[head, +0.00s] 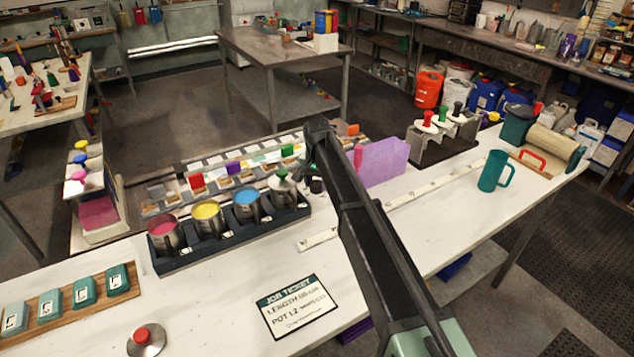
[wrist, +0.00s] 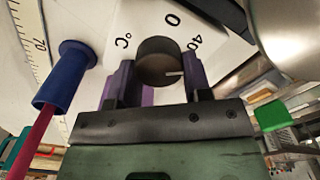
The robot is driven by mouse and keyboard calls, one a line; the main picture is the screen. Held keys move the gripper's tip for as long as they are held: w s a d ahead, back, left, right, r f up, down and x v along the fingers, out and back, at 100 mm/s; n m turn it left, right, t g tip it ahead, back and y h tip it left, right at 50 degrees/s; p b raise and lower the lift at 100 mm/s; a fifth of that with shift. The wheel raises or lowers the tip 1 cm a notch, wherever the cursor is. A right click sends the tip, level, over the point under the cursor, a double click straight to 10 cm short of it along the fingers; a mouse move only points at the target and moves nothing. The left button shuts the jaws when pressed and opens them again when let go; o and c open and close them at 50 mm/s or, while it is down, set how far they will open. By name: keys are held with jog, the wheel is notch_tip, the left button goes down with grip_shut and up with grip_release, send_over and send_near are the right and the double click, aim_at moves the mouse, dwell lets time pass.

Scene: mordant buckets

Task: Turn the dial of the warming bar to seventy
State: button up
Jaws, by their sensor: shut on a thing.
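The warming bar (head: 215,253) is a long dark holder on the white bench in the head view, with several metal pots in it. In the wrist view its dial (wrist: 157,58) is a dark round knob with a short white pointer line, pointing toward picture right. Around it, a white face (wrist: 140,22) shows "°C", "0" and "40"; no 70 mark shows on the visible part of this face. My gripper (wrist: 158,80) has purple-sided fingers on both sides of the knob and is shut on it. In the head view my arm hides the dial and fingertips.
Pots of pink (head: 166,236), yellow (head: 207,214) and blue (head: 247,205) stand close by, with a lidded pot (head: 283,188). A blue-capped red rod (wrist: 66,75) is near my left finger.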

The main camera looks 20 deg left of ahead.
aim_at(318, 182)
dwell(0.4)
jog(key=o, duration=0.9)
notch_tip(318, 182, up, 11)
jog(key=p, duration=1.1)
jog(key=shift+f, duration=0.1)
jog(key=shift+d, duration=0.1)
